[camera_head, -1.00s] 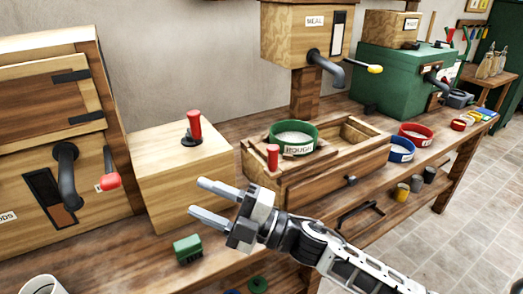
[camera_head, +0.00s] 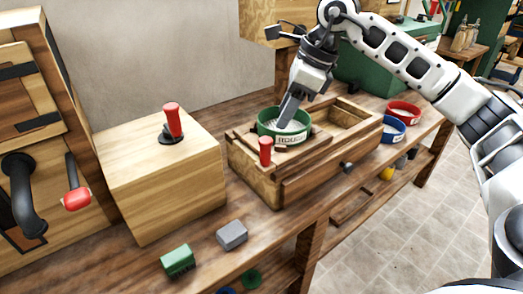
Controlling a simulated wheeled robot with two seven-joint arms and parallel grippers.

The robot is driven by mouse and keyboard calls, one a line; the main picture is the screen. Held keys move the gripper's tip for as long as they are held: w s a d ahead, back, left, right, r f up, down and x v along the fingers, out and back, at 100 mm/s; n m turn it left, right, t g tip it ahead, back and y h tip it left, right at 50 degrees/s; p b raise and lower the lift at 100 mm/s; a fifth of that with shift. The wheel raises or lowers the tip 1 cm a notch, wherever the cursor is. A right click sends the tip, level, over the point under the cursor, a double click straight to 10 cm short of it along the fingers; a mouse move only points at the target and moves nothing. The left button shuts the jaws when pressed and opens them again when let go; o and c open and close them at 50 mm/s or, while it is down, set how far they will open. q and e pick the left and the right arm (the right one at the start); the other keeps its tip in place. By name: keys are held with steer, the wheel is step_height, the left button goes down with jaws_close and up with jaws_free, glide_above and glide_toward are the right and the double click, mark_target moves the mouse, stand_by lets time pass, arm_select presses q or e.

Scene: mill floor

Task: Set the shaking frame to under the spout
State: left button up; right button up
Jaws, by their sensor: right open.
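The shaking frame (camera_head: 247,146) is a wooden frame with an upright red handle (camera_head: 265,150) at its near left corner. It sits over the left part of the wooden trough (camera_head: 330,165). A green round sieve (camera_head: 268,125) labelled ROUGH, with pale stuff inside, rests in it. My right gripper (camera_head: 289,112) is open and points down at the sieve; its fingertips overlap the sieve's inside, and I cannot tell whether they touch. My right arm hides the spout of the wooden box (camera_head: 262,22) above. My left gripper is not in view.
A light wooden block with a red lever (camera_head: 172,120) stands left of the trough. A green brush (camera_head: 178,260) and a grey block (camera_head: 232,235) lie on the bench in front. Blue (camera_head: 392,128) and red (camera_head: 404,110) sieves stand at the right.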

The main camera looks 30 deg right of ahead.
mark_target(263, 152)
steer(key=p+x, duration=0.1)
steer(key=x, duration=1.1)
steer(key=shift+w+a+f, duration=0.1)
steer(key=shift+f, duration=0.05)
jaws_close()
steer(key=d, duration=0.5)
steer(key=w+d+b, duration=0.1)
steer(key=d, duration=0.4)
steer(key=d+b, duration=0.1)
steer(key=d, duration=0.5)
steer(key=shift+w+d, duration=0.1)
steer(key=shift+w, duration=0.05)
steer(key=shift+d, duration=0.1)
steer(key=shift+d+r, duration=0.1)
steer(key=shift+r, duration=0.1)
jaws_free()
steer(key=shift+d+f, duration=0.1)
